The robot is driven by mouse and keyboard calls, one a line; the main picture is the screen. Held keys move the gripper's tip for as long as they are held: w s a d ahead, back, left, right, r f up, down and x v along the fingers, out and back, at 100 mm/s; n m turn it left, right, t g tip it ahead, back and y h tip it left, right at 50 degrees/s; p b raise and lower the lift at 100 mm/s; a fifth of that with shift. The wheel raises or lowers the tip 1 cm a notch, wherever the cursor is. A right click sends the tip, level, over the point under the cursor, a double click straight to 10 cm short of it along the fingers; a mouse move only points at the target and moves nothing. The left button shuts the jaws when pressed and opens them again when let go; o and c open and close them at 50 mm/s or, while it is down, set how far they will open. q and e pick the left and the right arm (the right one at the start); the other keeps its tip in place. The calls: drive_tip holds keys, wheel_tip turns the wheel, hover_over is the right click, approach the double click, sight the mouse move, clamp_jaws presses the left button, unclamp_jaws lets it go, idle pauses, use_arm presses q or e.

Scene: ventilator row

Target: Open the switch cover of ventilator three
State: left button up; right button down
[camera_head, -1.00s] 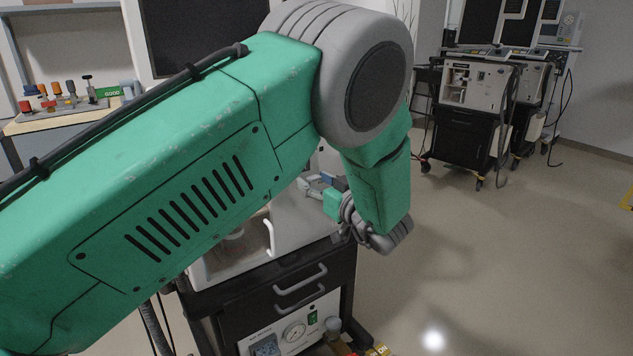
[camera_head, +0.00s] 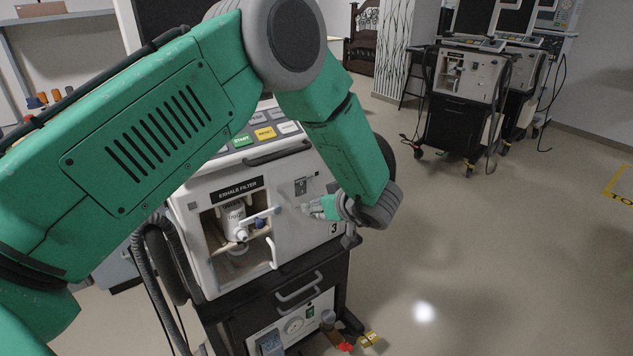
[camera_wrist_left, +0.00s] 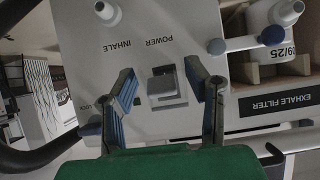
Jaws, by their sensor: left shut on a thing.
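Ventilator three (camera_head: 290,235) is a pale machine with a "3" on its front, on a black cart. My left arm reaches across it from the left. My left gripper (camera_head: 310,208) is at the upper right of its front panel, beside the exhale filter bay. In the left wrist view, where labels appear upside down, the grey switch cover (camera_wrist_left: 165,88) lies under the POWER label. The fingers of my left gripper (camera_wrist_left: 161,70) stand on either side of it, shut on it; the exact contact is hard to see. My right gripper is not in view.
The open exhale filter bay (camera_head: 240,235) holds a white filter and knobs left of my gripper. A handle (camera_head: 300,287) is on the cart below. Other ventilators (camera_head: 470,75) stand at the back right. The floor (camera_head: 480,240) to the right is clear.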

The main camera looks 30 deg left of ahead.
sight(317, 199)
use_arm(q)
drive_tip(key=r+g+h+p, duration=0.1)
drive_tip(key=h+p, duration=0.1)
drive_tip(key=p, duration=0.3)
drive_tip(key=r+g+h+p, duration=0.1)
drive_tip(key=r+h+p, duration=0.1)
drive_tip(key=h+p, duration=0.1)
drive_tip(key=r+g+h+p, duration=0.1)
drive_tip(key=r+h+p, duration=0.1)
drive_tip(key=p, duration=0.4)
drive_tip(key=shift+d+r+h+p, duration=0.15)
drive_tip(key=shift+d+h+p, duration=0.1)
drive_tip(key=shift+h+p, duration=0.1)
drive_tip(key=shift+a+r+g+h+p, duration=0.1)
drive_tip(key=shift+r+g+h+p, duration=0.2)
drive_tip(key=shift+h, duration=0.45)
drive_tip(key=shift+r+g+h, duration=0.15)
drive_tip(key=shift+g+h, duration=0.15)
drive_tip(key=shift+h, duration=0.3)
drive_tip(key=shift+a+r+g+h+b, duration=0.25)
drive_tip(key=shift+r+h+b, duration=0.2)
drive_tip(key=shift+h, duration=0.45)
drive_tip(key=o, duration=0.7)
drive_tip(key=shift+w+f, duration=0.1)
